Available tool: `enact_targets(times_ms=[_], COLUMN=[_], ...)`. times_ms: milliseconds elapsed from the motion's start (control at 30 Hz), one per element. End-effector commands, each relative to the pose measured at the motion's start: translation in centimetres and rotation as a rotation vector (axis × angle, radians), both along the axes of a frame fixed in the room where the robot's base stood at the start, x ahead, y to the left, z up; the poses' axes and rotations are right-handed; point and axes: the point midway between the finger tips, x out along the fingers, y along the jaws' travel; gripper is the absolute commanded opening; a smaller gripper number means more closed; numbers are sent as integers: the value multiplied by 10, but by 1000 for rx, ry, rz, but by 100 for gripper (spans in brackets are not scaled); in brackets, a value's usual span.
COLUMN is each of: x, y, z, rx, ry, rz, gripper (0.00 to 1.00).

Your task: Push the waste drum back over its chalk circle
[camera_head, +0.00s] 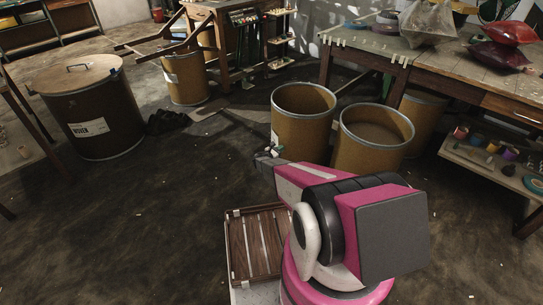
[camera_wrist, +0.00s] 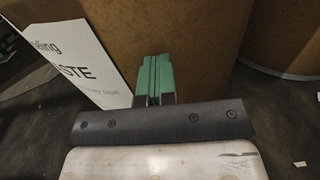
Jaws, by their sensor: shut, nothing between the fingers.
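The waste drum (camera_head: 302,112) is an open brown drum with a grey rim, standing upright on the dark floor ahead of my arm. In the wrist view, its brown wall (camera_wrist: 190,35) fills the middle, with a white label (camera_wrist: 75,55) ending in "STE" at the left. My gripper (camera_head: 268,153) is low in front of the drum's label side. Its green fingers (camera_wrist: 155,78) are shut with nothing between them and point at the wall just right of the label. I cannot tell whether they touch it. I cannot make out a chalk circle.
A second open drum (camera_head: 375,138) stands close on the right, also in the wrist view (camera_wrist: 290,40). A lidded drum (camera_head: 92,110) stands at the left, another drum (camera_head: 186,78) behind. A workbench (camera_head: 450,75) is at the right. The left foreground floor is clear.

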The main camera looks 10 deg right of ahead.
Motion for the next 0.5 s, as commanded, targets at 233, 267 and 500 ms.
enact_targets(times_ms=[233, 267, 500], x=[31, 33, 37], y=[-52, -55, -62], z=[-1, -1, 0], rx=[0, 0, 0], ry=[-1, -1, -1], rz=[-2, -2, 0], gripper=[0, 0, 0])
